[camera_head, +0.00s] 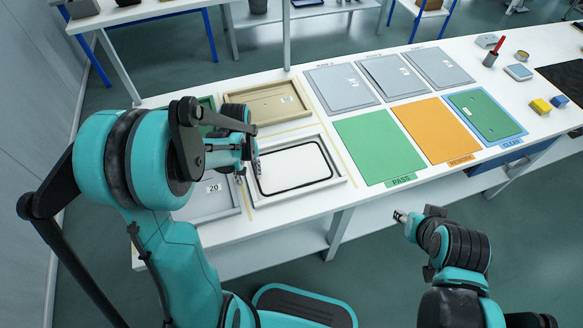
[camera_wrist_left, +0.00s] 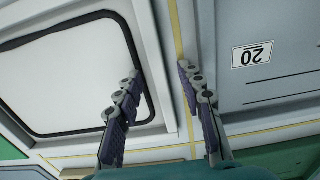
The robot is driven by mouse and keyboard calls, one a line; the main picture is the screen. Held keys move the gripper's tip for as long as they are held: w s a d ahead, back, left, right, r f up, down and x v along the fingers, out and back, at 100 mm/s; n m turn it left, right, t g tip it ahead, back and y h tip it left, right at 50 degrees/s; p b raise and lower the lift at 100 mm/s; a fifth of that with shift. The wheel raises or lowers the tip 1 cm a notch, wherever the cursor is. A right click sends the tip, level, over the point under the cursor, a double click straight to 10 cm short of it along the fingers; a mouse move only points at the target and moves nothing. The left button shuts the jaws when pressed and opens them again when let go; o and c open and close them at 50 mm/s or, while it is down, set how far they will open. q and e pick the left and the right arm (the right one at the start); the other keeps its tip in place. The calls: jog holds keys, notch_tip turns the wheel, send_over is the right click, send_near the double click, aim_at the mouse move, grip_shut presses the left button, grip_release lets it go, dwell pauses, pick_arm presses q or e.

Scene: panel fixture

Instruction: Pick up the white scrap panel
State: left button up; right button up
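The white panel (camera_head: 295,170) with a black seal around its edge lies flat in a light framed tray (camera_head: 338,178) at the table's front left. It also shows at the left of the left wrist view (camera_wrist_left: 60,65). My left gripper (camera_head: 247,168) is above the tray's left side, beside the panel. In the left wrist view its fingers (camera_wrist_left: 160,72) are apart with nothing gripped; the tray rim and a yellow line show between them. My right gripper (camera_head: 400,216) is in front of the table, away from the panel, too small to read.
A grey tray labelled 20 (camera_head: 216,205) lies left, partly hidden by my arm. A beige tray (camera_head: 268,104) is behind. Green (camera_head: 378,146), orange (camera_head: 436,128) and blue-edged (camera_head: 485,114) mats lie right, with grey panels (camera_head: 341,86) behind them. Small tools stand far right.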

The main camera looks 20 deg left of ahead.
pick_arm(q)
grip_shut()
jog(key=shift+r, duration=0.1)
